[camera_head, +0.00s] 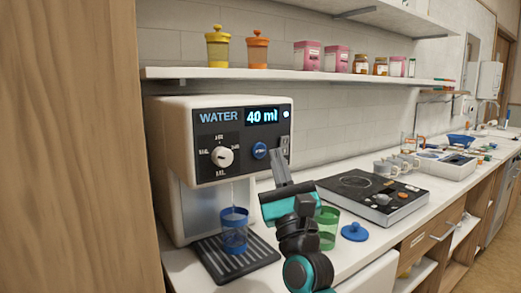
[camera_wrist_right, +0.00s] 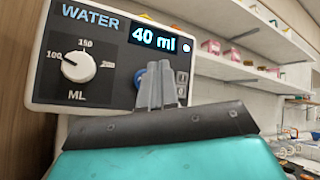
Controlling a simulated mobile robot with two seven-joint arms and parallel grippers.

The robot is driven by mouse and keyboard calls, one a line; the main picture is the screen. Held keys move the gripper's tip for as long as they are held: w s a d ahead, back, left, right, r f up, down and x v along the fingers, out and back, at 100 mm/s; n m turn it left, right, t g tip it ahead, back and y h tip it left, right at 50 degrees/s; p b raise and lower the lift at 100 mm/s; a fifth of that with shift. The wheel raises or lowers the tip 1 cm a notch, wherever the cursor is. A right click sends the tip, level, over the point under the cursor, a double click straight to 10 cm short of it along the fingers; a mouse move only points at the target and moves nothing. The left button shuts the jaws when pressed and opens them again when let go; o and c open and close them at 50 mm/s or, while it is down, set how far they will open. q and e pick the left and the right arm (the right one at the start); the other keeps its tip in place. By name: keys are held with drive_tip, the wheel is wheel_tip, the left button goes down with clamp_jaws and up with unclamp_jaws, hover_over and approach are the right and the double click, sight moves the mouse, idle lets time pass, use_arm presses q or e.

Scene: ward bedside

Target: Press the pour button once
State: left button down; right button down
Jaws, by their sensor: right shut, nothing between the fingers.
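The white water dispenser (camera_head: 170,140) stands on the counter; its display (camera_head: 262,116) reads 40 ml. A white dial (camera_head: 222,156) and a round blue button (camera_head: 259,151) are on its dark front panel. In the wrist view the blue button (camera_wrist_right: 139,78) is partly hidden behind my fingers. A blue cup (camera_head: 235,232) stands on the drip tray (camera_head: 262,258), with a thin pale line above it. My right gripper (camera_head: 277,154) is shut and empty, its tips just right of the button in the head view; I cannot tell whether they touch the panel. My left gripper is not in view.
A green cup (camera_head: 327,230) stands behind my right gripper, with a blue lid (camera_head: 354,232) to its right. A black hob (camera_head: 370,192) and grey mugs (camera_head: 395,165) are farther right. A shelf (camera_head: 290,74) with jars runs above. A wooden panel (camera_head: 70,150) fills the left side.

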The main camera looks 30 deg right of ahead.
drive_tip(key=s, duration=0.2)
drive_tip(key=shift+s+d, duration=0.1)
drive_tip(key=shift+s, duration=0.3)
idle(0.6)
